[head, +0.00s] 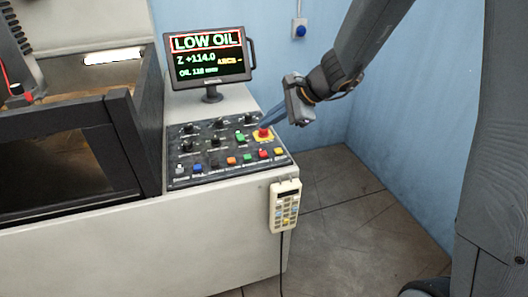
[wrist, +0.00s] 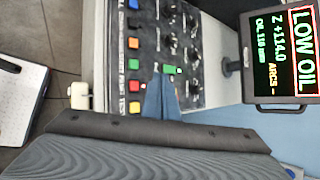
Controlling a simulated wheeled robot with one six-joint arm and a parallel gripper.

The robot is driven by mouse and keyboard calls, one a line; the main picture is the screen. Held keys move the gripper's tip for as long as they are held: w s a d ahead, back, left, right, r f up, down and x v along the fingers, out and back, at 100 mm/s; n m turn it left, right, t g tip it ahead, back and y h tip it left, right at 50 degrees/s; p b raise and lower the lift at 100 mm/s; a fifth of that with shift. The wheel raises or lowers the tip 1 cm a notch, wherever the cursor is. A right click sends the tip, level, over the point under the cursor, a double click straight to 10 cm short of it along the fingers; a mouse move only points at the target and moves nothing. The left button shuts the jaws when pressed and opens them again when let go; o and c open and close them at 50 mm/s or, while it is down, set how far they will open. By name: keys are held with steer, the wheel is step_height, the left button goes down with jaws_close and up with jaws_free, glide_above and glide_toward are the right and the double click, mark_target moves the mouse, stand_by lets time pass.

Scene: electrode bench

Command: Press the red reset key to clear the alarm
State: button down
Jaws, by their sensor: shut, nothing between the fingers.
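The red key (head: 264,154) is a small square key in the front row of the dark control panel, between a green key and a yellow key. It also shows in the wrist view (wrist: 135,86), left of my fingers. My gripper (head: 268,124) is shut and empty, with its blue fingers pointing down at the panel's back right, near a red mushroom button (head: 263,133) on a yellow base. In the wrist view its fingertips (wrist: 162,80) lie over the panel, between the front key row and the knobs. The monitor (head: 208,55) reads LOW OIL in a red frame.
The front row also holds grey, blue, orange, green and yellow keys. Several black knobs and a green key (head: 240,137) sit behind it. A handheld pendant (head: 285,205) hangs on the cabinet's front right. A blue wall (head: 285,85) stands behind; floor is clear to the right.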

steer(key=shift+w+a+r+m, duration=0.15)
steer(key=shift+w+r+m, duration=0.15)
steer(key=shift+w, duration=0.2)
steer(key=shift+f, duration=0.1)
steer(key=b, duration=0.6)
glide_above(267, 154)
step_height(267, 154, down, 8)
steer(key=shift+r, duration=0.15)
steer(key=shift+f+b, duration=0.5)
steer(key=shift+b, duration=0.15)
steer(key=shift+f, duration=0.15)
stand_by(1.0)
steer(key=shift+s+f+b, duration=0.1)
steer(key=shift+f+b, duration=0.2)
steer(key=shift+b, duration=0.25)
